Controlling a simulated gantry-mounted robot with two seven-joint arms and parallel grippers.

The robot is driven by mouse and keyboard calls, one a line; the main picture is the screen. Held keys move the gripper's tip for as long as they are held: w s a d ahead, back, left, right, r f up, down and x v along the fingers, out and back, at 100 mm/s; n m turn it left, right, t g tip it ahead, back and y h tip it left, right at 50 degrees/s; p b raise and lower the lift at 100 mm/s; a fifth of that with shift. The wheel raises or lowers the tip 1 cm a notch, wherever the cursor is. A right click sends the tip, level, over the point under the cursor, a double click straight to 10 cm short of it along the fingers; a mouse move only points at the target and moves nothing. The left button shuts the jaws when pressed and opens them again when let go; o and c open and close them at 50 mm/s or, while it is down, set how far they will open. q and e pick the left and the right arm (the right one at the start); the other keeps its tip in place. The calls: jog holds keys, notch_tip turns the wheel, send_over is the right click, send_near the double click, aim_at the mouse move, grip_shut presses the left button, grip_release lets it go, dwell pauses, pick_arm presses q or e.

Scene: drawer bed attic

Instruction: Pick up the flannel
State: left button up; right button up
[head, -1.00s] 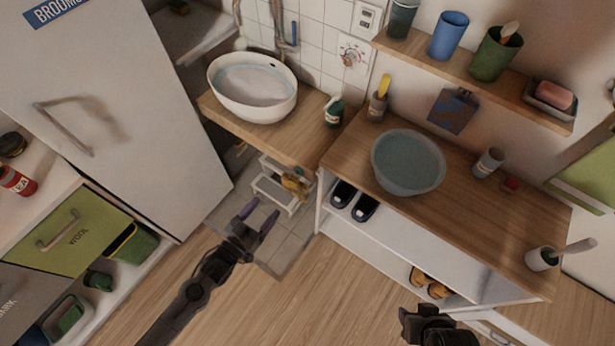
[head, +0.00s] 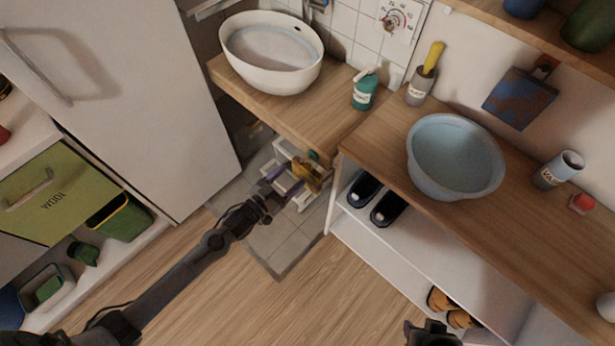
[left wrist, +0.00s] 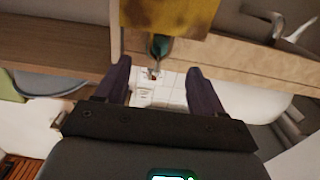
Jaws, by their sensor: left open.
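A yellow-brown cloth (head: 307,175), which looks like the flannel, hangs at the front edge of the sink counter. In the left wrist view the cloth (left wrist: 170,15) shows at the top, beyond the fingertips, with a small teal piece (left wrist: 160,46) at its edge. My left gripper (head: 286,176) is just left of the cloth in the head view. Its purple fingers are apart with nothing between them, also in the left wrist view (left wrist: 160,75). Contact with the cloth cannot be told. My right gripper (head: 432,335) is cut off at the bottom edge.
The wooden counter carries a white basin (head: 270,55) and a green bottle (head: 365,92). A white step stool (head: 300,196) stands below. Open floor lies in front.

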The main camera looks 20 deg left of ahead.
aim_at(312, 157)
pick_arm(q)
jog(key=shift+b+x, duration=1.05)
jog(key=shift+x, duration=1.7)
jog(key=shift+w+d, duration=0.25)
jog(key=shift+w, duration=0.3)
jog(key=shift+s, duration=0.1)
jog(key=shift+c, duration=0.4)
grip_shut()
jog(key=shift+r, duration=0.15)
